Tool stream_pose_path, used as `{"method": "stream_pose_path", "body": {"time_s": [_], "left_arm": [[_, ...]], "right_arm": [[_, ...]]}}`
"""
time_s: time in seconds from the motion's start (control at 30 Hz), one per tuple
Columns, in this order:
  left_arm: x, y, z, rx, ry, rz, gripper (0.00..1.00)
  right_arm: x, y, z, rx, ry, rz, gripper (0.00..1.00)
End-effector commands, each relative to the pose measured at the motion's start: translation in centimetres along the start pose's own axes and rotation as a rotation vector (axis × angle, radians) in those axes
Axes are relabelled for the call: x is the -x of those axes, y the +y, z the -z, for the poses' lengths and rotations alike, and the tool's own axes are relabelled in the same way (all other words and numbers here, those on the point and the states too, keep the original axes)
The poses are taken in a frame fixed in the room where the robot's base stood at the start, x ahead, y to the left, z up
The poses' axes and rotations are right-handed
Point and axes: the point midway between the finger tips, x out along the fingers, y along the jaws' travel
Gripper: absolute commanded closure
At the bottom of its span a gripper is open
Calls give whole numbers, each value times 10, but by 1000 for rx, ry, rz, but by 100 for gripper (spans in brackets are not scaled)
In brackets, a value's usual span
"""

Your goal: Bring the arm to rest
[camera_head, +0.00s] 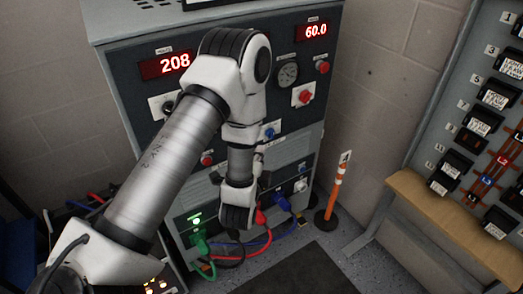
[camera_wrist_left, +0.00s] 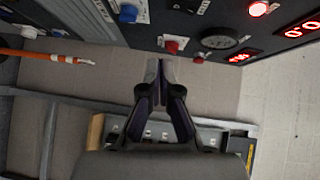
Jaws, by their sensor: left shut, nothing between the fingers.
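My left arm (camera_head: 165,160) comes in from the lower left in the head view. It bends at a raised elbow and hangs down in front of a grey power cabinet (camera_head: 110,62). Its wrist (camera_head: 238,205) is low, near the cabinet's sockets. My left gripper (camera_wrist_left: 158,78) shows clearly in the left wrist view, with its fingers together and nothing between them. In the head view the fingers are mostly hidden by the wrist links. My right gripper is in neither view.
The cabinet displays read 208 and 60.0. An orange-and-white post (camera_head: 336,190) stands to the right.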

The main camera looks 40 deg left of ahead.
Motion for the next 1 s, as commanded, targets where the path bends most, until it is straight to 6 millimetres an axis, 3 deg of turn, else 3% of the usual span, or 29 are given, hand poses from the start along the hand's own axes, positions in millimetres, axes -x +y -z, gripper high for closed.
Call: {"method": "stream_pose_path", "body": {"time_s": [0.33, 0.47, 0.57, 0.67, 0.7, 0.8, 0.9, 1.0], "left_arm": [[0, 2, 0, -1, -1, -3, 100], [13, 36, -1, -38, 12, -71, 100], [42, 95, 2, -31, 49, -267, 100], [93, 168, 0, 158, 9, -595, 100], [118, 194, -3, 256, -46, -733, 100], [191, 242, -14, 515, -299, -1056, 100], [244, 257, -24, 721, -615, -1225, 100], [272, 261, -31, 842, -847, -1265, 100]], "right_arm": [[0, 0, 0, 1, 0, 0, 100], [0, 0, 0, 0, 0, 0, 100], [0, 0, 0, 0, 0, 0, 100], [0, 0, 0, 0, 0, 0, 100], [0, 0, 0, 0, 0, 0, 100], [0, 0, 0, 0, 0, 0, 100], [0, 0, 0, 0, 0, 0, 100], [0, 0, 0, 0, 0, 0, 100]]}}
